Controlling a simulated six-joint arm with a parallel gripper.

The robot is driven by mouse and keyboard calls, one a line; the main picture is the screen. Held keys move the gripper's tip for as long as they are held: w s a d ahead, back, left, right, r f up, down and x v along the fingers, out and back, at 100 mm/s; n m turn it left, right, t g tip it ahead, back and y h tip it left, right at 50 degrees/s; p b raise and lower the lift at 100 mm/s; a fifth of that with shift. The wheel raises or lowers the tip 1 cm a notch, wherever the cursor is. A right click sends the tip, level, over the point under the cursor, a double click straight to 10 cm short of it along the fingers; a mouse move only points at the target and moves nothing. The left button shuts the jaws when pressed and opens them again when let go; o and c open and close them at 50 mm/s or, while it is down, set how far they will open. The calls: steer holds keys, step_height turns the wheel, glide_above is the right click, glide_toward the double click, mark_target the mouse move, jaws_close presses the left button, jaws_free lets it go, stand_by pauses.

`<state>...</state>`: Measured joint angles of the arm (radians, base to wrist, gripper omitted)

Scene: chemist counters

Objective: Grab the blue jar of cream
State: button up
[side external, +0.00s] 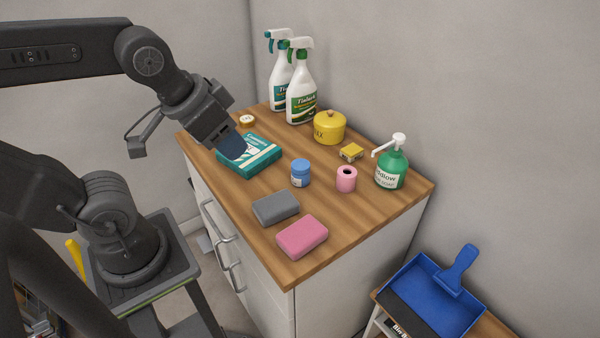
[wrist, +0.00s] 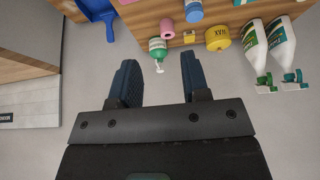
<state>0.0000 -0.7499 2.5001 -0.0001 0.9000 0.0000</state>
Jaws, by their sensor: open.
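The blue jar (side external: 300,173) stands upright near the middle of the wooden counter (side external: 345,212) in the side external view. In the wrist view the blue jar (wrist: 194,12) shows partly, cut by the top edge. My gripper (side external: 233,150) is up at the counter's left part, over or in front of the teal box, apart from the blue jar and to its left. In the wrist view my gripper (wrist: 158,82) has its two fingers spread with nothing between them.
Near the jar are a teal box (side external: 262,158), a pink roll (side external: 346,179), a grey block (side external: 275,207) and a pink block (side external: 302,237). Behind stand a yellow pot (side external: 329,127), a small yellow box (side external: 351,152), a green pump bottle (side external: 391,168) and spray bottles (side external: 301,96).

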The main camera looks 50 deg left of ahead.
steer(key=o, duration=0.7)
steer(key=m+g+y, duration=0.2)
steer(key=m+g, duration=0.3)
steer(key=m, duration=1.5)
glide_above(301, 164)
steer(key=d, duration=0.1)
step_height(301, 164, down, 9)
steer(key=shift+m, duration=0.3)
steer(key=f, duration=0.5)
steer(key=a+f, duration=0.1)
steer(key=f, duration=0.2)
steer(key=shift+w+f, duration=0.1)
steer(key=shift+f, duration=0.2)
steer(key=shift+a+f, duration=0.2)
steer(key=shift+f, duration=2.5)
